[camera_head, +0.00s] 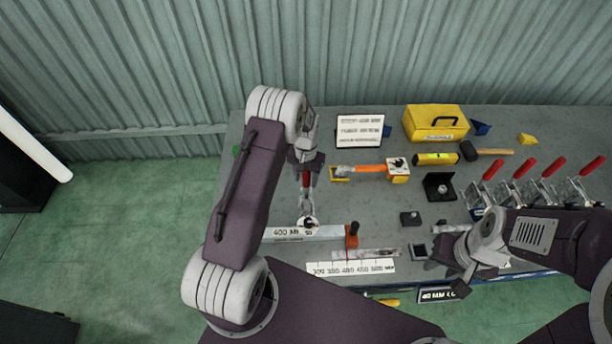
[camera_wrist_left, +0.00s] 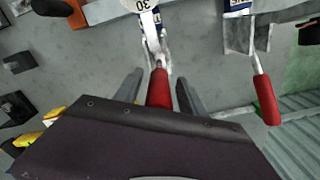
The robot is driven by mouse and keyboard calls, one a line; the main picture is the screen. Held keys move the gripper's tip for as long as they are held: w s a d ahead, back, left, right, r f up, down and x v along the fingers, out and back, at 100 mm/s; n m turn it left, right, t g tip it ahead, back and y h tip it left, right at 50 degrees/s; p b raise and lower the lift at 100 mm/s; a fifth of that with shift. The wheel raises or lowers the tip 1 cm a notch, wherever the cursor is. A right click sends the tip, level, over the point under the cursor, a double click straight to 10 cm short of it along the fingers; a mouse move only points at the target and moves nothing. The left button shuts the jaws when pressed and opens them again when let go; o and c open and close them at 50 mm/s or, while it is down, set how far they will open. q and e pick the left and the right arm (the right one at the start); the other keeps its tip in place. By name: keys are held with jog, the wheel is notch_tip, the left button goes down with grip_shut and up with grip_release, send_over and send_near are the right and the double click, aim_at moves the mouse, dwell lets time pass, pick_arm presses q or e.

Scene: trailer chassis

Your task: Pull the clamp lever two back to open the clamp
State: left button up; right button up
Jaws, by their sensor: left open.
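A toggle clamp (camera_head: 307,221) with a red-handled lever (camera_head: 304,180) stands at the left part of the workbench, below my left gripper (camera_head: 305,172). In the left wrist view the red lever (camera_wrist_left: 160,88) lies between the fingers of my left gripper (camera_wrist_left: 161,92), which are apart, one on each side. The fingers do not look closed on it. A second red lever (camera_wrist_left: 267,100) shows to the right in that view. I cannot read which clamp is number two. My right gripper (camera_head: 468,268) is low over the bench's front right; its fingers are not clear.
Several red-handled clamps (camera_head: 523,168) stand in a row at the bench's right. A yellow toolbox (camera_head: 436,123), a mallet (camera_head: 485,153), an orange-handled hammer (camera_head: 368,169) and a white sign (camera_head: 360,131) lie at the back. A long metal bar (camera_head: 325,232) lies near the front.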

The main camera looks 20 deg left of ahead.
pick_arm(q)
jog(key=shift+d, duration=0.1)
grip_shut()
jog(key=shift+s, duration=0.1)
dwell(1.2)
